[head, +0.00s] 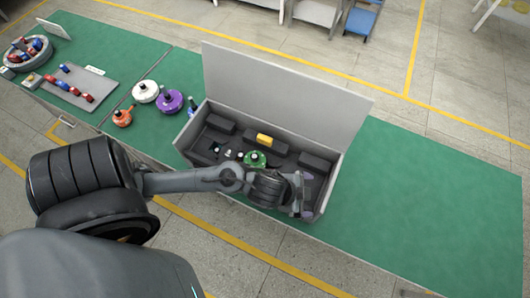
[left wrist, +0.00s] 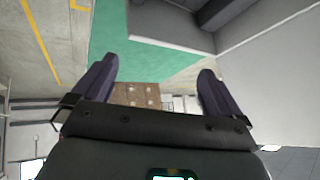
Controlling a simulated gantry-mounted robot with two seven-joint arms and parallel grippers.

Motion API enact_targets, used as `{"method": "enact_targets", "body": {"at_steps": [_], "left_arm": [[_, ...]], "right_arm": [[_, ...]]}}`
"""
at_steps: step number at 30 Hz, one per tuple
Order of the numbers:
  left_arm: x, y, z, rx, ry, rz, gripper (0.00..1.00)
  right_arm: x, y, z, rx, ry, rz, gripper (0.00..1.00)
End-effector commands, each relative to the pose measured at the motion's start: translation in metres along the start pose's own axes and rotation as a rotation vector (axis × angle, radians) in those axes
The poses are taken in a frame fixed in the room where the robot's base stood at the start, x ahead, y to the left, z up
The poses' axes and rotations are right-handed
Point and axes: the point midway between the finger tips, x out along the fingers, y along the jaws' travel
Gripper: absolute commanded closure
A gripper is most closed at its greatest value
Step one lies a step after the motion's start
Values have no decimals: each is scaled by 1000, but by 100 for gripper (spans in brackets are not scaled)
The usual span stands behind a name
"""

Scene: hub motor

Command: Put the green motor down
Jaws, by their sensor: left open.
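The green motor does not show in that view. My left arm hides part of the box's front side. My right gripper is not in view.
The box's raised lid (head: 285,85) stands behind it. A yellow part (head: 264,140) lies in the box among dark foam blocks. White (head: 145,91), purple (head: 170,102) and orange (head: 122,118) motors stand left of the box. The green table (head: 420,200) is clear on the right.

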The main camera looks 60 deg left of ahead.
Motion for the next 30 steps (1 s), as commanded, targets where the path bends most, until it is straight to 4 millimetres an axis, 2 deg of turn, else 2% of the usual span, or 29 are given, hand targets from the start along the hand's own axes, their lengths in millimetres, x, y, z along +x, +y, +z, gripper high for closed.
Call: {"method": "enact_targets", "body": {"at_steps": [1,6,9,12,16,30], "left_arm": [[-8,1,12,-94,-49,-12,0],[-34,-2,63,-323,-236,-27,0],[-46,2,85,-404,-313,-15,0],[-53,4,98,-448,-357,-5,0],[-56,6,103,-465,-374,1,0],[-55,5,102,-463,-372,0,0]], "right_arm": [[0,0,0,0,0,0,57],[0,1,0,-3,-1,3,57],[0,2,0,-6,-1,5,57],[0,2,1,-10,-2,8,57],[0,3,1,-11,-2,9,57],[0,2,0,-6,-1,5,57]]}}
